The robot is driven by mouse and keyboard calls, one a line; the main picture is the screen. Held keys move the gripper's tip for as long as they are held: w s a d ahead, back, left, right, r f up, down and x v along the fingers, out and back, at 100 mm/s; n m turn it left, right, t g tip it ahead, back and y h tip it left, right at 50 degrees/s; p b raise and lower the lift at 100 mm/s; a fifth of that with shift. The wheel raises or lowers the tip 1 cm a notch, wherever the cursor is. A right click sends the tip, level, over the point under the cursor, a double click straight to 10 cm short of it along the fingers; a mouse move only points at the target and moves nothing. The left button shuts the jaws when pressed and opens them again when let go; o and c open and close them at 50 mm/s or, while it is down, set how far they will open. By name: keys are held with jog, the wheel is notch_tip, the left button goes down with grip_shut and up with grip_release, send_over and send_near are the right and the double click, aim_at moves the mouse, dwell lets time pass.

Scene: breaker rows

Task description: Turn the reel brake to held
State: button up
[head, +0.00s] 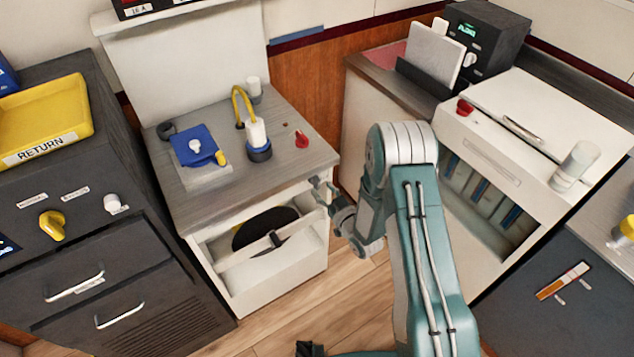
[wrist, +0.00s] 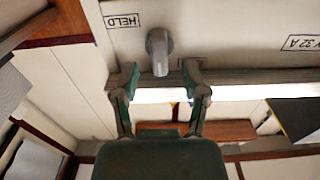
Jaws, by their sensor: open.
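In the wrist view, a grey knob with a lever-like handle (wrist: 158,52) sits on a white panel, its handle pointing down in the picture. A label reading HELD (wrist: 124,20) is to its left. My gripper (wrist: 161,72) is open and empty, with one fingertip on each side of the handle's lower end and gaps between. In the head view, my gripper (head: 323,189) is at the right front edge of the white cabinet (head: 285,285). The cabinet's opening shows a dark reel (head: 262,229) behind a pale bar. The knob cannot be made out in the head view.
The grey worktop (head: 240,190) above holds a blue item (head: 196,146), a white cylinder with a yellow loop (head: 257,136) and a red knob (head: 302,140). A dark drawer cabinet (head: 60,260) stands left and a white unit (head: 530,130) right. Floor shows between.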

aim_at(319, 185)
jog(key=shift+x, duration=1.8)
jog(key=shift+c, duration=0.3)
grip_shut()
